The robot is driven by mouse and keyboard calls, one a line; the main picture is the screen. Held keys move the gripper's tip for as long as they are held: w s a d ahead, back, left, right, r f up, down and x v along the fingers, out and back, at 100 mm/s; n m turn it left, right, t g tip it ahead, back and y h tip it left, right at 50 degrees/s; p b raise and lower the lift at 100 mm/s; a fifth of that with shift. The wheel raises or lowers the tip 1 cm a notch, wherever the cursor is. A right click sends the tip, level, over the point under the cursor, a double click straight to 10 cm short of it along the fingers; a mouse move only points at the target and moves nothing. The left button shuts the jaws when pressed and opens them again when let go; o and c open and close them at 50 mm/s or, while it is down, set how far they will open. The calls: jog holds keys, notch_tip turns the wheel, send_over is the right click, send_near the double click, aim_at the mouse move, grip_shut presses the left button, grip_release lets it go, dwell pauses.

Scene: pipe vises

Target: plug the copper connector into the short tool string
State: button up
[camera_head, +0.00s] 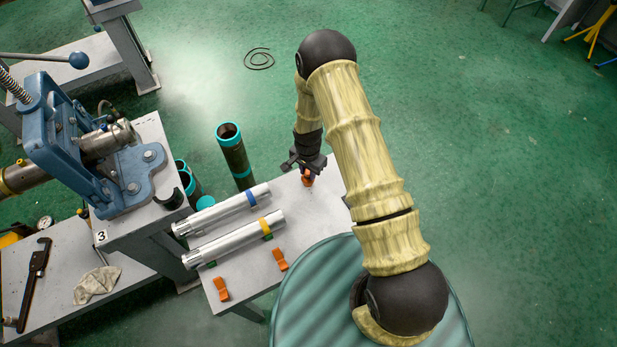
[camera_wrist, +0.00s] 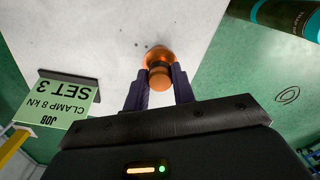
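The copper connector (camera_wrist: 158,55) is a rounded orange-copper piece with a wider end and a narrower neck. My gripper (camera_wrist: 160,82) has a finger on each side of it and looks shut on it. In the head view, the copper connector (camera_head: 308,181) shows just below my gripper (camera_head: 307,170), at the far right part of the grey table. I cannot tell whether it touches the tabletop. Two silver tool strings lie side by side: one with a blue band (camera_head: 225,211), one with a yellow band (camera_head: 235,240). Their lengths look similar, so I cannot tell which is short.
Two orange blocks (camera_head: 280,259) (camera_head: 221,289) lie at the table's front. A blue vise (camera_head: 125,185) holds a steel pipe at left. Dark green tubes with teal rims (camera_head: 236,160) stand behind the table. A green sign (camera_wrist: 60,103) reads "SET 3".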

jog(key=shift+c, duration=0.9)
jog(key=shift+r+p, duration=1.5)
jog(key=shift+r, duration=1)
jog(key=s+d+r+n, duration=0.1)
jog(key=d+n, duration=0.3)
jog(key=d, duration=0.4)
jog(key=d+r+n+b, duration=0.1)
jog(key=d+r+n, duration=0.2)
jog(key=d, duration=0.6)
jog(key=shift+s+d+r+n, duration=0.15)
jog(key=shift+s+r+n, duration=0.1)
jog(key=shift+s+n, duration=0.2)
jog(key=shift+d, duration=0.1)
